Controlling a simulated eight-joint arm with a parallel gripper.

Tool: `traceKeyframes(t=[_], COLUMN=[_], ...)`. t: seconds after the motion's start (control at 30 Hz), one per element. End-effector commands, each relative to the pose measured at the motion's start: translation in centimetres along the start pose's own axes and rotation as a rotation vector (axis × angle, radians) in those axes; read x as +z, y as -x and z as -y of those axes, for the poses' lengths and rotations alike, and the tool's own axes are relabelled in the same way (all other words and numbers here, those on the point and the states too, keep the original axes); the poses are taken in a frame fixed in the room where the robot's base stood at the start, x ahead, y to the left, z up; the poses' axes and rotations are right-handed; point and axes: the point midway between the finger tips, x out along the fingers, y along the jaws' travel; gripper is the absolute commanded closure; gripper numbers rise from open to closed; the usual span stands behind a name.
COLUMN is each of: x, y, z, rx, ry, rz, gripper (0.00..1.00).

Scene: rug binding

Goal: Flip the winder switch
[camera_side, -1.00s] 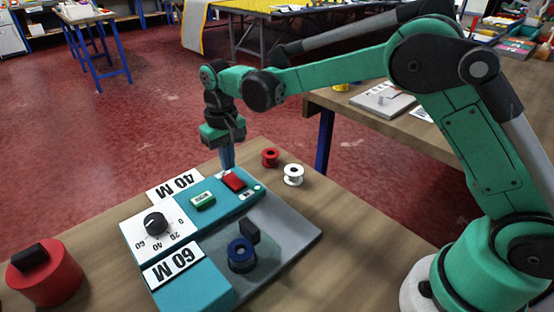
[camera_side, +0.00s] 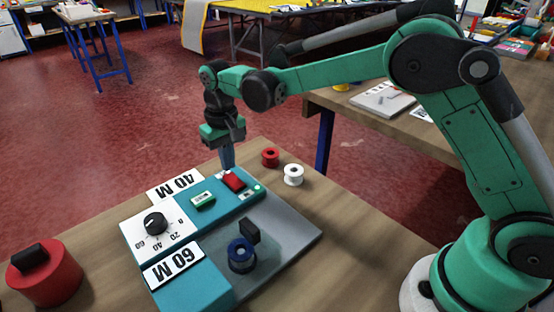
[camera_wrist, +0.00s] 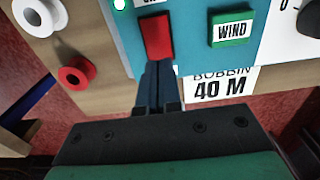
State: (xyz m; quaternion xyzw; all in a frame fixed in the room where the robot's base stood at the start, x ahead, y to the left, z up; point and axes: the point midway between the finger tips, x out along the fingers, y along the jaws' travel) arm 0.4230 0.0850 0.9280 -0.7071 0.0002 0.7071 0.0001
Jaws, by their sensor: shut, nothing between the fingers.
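The red rocker switch (camera_side: 234,181) sits on the teal winder panel (camera_side: 222,203), near the panel's far right end. It also shows in the wrist view (camera_wrist: 157,37), with a partly cut-off label beside it. My gripper (camera_side: 228,167) is shut and empty, pointing down just at the far edge of the switch. In the wrist view its closed fingertips (camera_wrist: 158,64) meet or nearly meet the near end of the switch; I cannot tell whether they touch. A small green lamp (camera_side: 257,188) near the switch looks lit. Which way the rocker is tilted is hard to tell.
A green WIND button (camera_side: 203,201) and a black dial (camera_side: 155,223) lie along the panel. A blue bobbin (camera_side: 241,255) sits on the grey base. A red spool (camera_side: 270,157) and a white spool (camera_side: 293,174) stand right of my gripper. A red cylinder (camera_side: 45,274) stands at left.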

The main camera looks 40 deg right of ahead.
Motion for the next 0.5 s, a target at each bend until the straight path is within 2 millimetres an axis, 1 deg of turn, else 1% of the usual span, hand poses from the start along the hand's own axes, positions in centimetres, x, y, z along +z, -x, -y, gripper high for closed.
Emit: traceKeyframes(t=[0.5], x=[-0.02], y=[-0.42], z=[0.00], rx=[0.000], ry=[0.000], rz=[0.000], gripper=[1.00])
